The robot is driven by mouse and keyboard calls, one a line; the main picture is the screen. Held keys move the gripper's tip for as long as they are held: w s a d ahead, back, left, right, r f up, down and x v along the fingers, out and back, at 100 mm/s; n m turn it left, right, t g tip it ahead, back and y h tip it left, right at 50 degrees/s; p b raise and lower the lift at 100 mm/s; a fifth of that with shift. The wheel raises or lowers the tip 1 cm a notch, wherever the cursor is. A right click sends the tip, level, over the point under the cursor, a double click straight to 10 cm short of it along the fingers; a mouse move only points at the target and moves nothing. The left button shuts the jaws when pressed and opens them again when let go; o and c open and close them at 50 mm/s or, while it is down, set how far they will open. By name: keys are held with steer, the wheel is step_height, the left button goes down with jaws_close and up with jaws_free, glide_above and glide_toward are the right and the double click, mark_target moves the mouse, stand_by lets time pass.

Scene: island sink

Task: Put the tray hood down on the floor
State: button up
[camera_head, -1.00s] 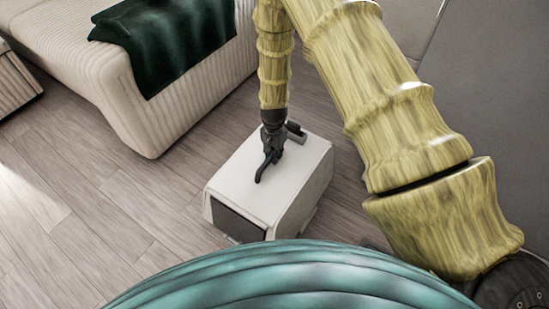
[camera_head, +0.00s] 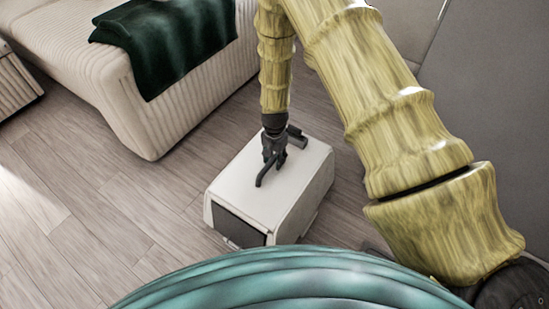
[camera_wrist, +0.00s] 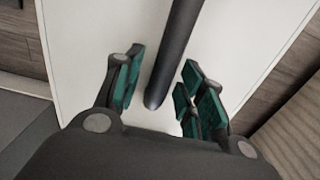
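The tray hood (camera_head: 256,183) is a white box with a dark front face and a dark bar handle (camera_head: 262,176) on top. It stands upright and appears to rest on the wooden floor. My gripper (camera_head: 273,158) is above the hood's top, at the handle. In the wrist view, my gripper (camera_wrist: 162,75) has its green-padded fingers apart, with the dark handle between them. A gap shows between the handle and the pads on both sides. The white top of the hood (camera_wrist: 85,45) lies below the fingers. The hood's underside is hidden.
A beige ribbed sofa (camera_head: 185,112) with a dark green throw (camera_head: 165,45) stands behind and left of the hood. Wooden floor (camera_head: 110,215) is clear to the left. A grey surface (camera_head: 480,110) is at the right.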

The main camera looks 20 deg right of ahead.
step_height(320, 180, up, 12)
steer(key=p, duration=0.3)
steer(key=s+d+f+n, duration=0.1)
steer(key=s+f, duration=0.2)
steer(key=s, duration=0.2)
steer(key=s+f+n, duration=0.1)
steer(key=s+f, duration=0.3)
steer(key=s, duration=0.1)
steer(key=s+d+f+n, duration=0.1)
steer(key=s+f+n, duration=0.1)
steer(key=s, duration=0.4)
steer(key=shift+s+d+f+h, duration=0.1)
steer(key=shift+d+f+h, duration=0.2)
steer(key=shift+f, duration=0.35)
steer(key=s+a+f+n, duration=0.1)
steer(key=s+n, duration=0.5)
steer(key=s, duration=1.5)
steer(key=shift+s+f, duration=0.35)
steer(key=shift+f, duration=0.3)
steer(key=shift+c, duration=0.5)
